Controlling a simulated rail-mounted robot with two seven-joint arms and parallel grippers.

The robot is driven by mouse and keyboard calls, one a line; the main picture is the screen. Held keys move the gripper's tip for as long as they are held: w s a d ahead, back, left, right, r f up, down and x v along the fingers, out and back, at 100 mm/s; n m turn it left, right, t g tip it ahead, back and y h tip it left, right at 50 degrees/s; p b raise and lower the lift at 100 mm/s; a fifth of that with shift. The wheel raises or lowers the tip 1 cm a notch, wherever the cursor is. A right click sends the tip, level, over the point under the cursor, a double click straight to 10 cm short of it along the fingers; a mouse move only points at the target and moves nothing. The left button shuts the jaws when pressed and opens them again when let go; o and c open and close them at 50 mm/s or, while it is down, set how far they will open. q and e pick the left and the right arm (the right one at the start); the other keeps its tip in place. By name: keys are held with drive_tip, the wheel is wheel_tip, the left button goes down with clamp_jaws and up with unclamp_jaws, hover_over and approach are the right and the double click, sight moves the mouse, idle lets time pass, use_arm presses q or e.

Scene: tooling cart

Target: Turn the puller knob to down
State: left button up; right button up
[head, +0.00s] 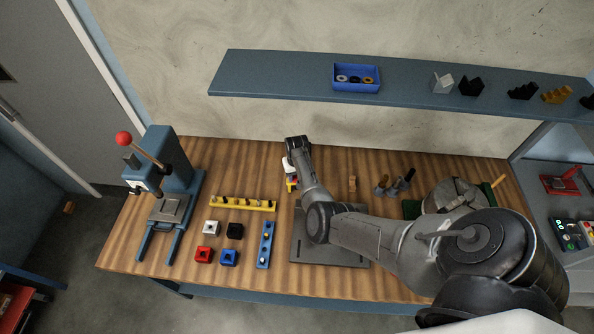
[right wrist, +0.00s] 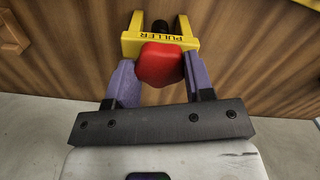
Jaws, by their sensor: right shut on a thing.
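The puller (right wrist: 160,42) is a yellow frame with "PULLER" lettered on it, near the top of the right wrist view. Its red knob (right wrist: 159,65) sits in front of the frame, between the two purple fingers of my right gripper (right wrist: 158,80). The fingers are closed on the knob from both sides. In the head view the puller shows only as a small yellow and red patch (head: 292,184) beside my right gripper (head: 291,168), at the back of the bench. My arm hides part of it. The knob's marking cannot be read. My left gripper is not in view.
A blue arbor press (head: 175,160) with a red-tipped lever stands at the left of the wooden bench (head: 130,240). A yellow peg strip (head: 243,204), a blue strip (head: 265,245) and several coloured blocks lie in the middle. A shelf (head: 290,75) hangs above.

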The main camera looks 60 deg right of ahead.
drive_tip(key=n+p, duration=0.1)
drive_tip(key=n, duration=0.2)
drive_tip(key=shift+r+p, duration=0.1)
drive_tip(key=shift+p, duration=0.2)
drive_tip(key=shift+n+p, duration=0.55)
drive_tip(key=shift+n, duration=1.85)
drive_tip(key=shift+n+p, duration=0.35)
drive_tip(key=shift+n, duration=1.05)
drive_tip(key=shift+n, duration=0.4)
